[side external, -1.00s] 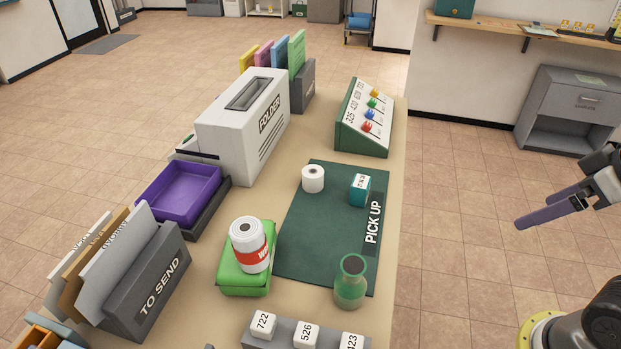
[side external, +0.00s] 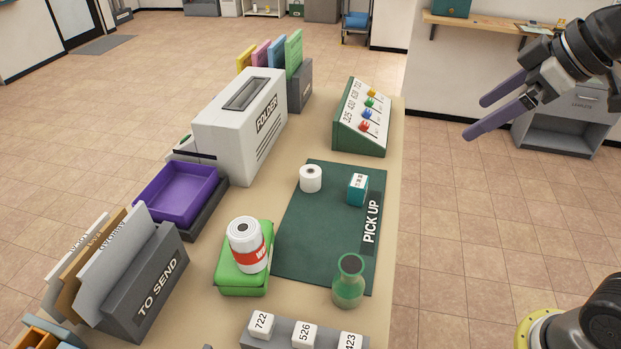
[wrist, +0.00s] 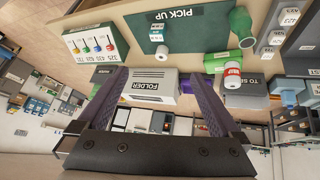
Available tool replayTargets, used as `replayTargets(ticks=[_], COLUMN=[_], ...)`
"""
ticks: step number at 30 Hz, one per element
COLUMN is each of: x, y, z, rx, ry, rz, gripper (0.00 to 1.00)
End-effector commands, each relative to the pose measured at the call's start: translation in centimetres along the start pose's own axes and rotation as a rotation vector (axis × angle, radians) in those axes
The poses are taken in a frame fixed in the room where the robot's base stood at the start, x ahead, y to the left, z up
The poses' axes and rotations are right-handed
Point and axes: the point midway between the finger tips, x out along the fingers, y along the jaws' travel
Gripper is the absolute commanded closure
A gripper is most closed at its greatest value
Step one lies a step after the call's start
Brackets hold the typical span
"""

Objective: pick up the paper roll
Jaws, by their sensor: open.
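A small white paper roll (side external: 311,179) stands upright on the dark green PICK UP mat (side external: 310,235), near its far left corner. It also shows in the wrist view (wrist: 162,51), beyond the fingertips. My gripper (side external: 477,118) is open and empty, raised to the right of the table, well apart from the roll. In the wrist view its two purple fingers (wrist: 158,76) are spread, with the grey FOLDER box (wrist: 150,88) seen between them.
A teal box (side external: 357,190) and a green vase (side external: 349,281) stand on the mat. A red-and-white canister (side external: 247,245) sits on a green case (side external: 243,278) at the mat's left. A sloped panel with coloured knobs (side external: 360,118) stands behind. The mat's middle is clear.

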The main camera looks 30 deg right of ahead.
Motion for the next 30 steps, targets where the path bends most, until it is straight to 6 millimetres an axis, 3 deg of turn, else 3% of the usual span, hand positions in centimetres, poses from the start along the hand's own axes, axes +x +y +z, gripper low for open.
replayTargets(ticks=[1,6,9,14,17,21,24,30], x=[1.1,5.8,9.5,16.8,21.6,26.9,29.4,31.6], y=[0.7,2.4,3.0,3.5,3.3,2.7,2.2,1.4], z=[-2.2,-8.9,-12.0,-15.2,-15.9,-15.3,-14.1,-13.0], rx=[-0.034,-0.147,-0.198,-0.249,-0.255,-0.245,-0.241,-0.240], ry=[-0.003,-0.002,-0.009,-0.036,-0.063,-0.116,-0.155,-0.181], rz=[-0.019,-0.079,-0.116,-0.178,-0.217,-0.259,-0.282,-0.299], gripper=[0.00,0.00,0.00,0.00,0.00,0.00,0.00,0.00])
